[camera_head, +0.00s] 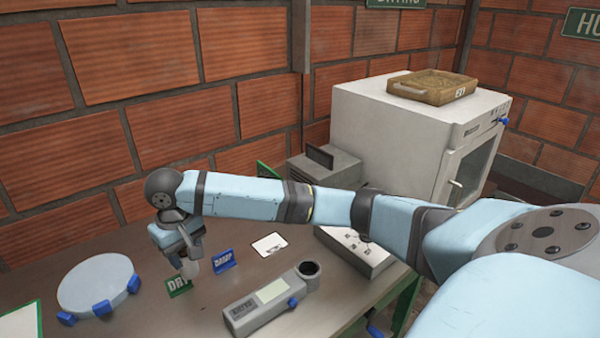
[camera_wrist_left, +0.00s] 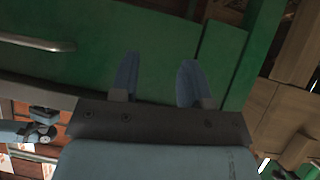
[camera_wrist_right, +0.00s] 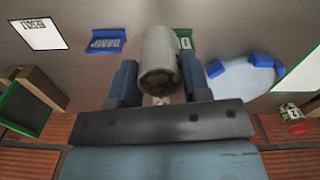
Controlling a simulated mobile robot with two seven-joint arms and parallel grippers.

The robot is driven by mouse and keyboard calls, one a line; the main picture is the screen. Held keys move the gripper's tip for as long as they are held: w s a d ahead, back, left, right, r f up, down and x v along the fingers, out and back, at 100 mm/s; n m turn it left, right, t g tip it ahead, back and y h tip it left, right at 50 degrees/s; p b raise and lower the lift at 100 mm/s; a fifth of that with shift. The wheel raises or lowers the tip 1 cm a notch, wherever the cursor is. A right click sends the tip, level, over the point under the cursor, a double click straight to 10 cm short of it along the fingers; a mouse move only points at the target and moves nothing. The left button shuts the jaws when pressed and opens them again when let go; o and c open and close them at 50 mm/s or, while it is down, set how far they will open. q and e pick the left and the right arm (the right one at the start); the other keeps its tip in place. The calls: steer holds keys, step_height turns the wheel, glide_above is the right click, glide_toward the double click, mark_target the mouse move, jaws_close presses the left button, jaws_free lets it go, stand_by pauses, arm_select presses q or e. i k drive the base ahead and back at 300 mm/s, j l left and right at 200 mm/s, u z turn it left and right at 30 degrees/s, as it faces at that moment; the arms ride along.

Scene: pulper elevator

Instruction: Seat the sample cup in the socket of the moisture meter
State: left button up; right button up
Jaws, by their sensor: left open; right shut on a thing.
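The moisture meter (camera_head: 268,304) is a grey device lying on the table with a pale screen. Its dark round socket (camera_head: 309,268) is at the far right end and looks empty. My right gripper (camera_head: 188,262) is left of the meter, above the table by the DRY sign. Most of the cup is hidden in the head view. My left gripper (camera_wrist_left: 156,78) is open and empty in front of a green panel, out of the head view.
The green DRY sign (camera_head: 179,286) and blue DAMP sign (camera_head: 223,260) stand close to the cup. A round pale-blue dish with blue blocks (camera_head: 92,283) is at the left. A grey panel box (camera_head: 352,250) lies behind the meter. Bare table separates the cup from the meter.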

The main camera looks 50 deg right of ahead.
mark_target(309, 279)
steer(key=k+l+z, duration=0.2)
steer(key=z, duration=0.2)
steer(key=k+l+z, duration=0.15)
steer(key=l+z, duration=0.3)
steer(key=j, duration=0.1)
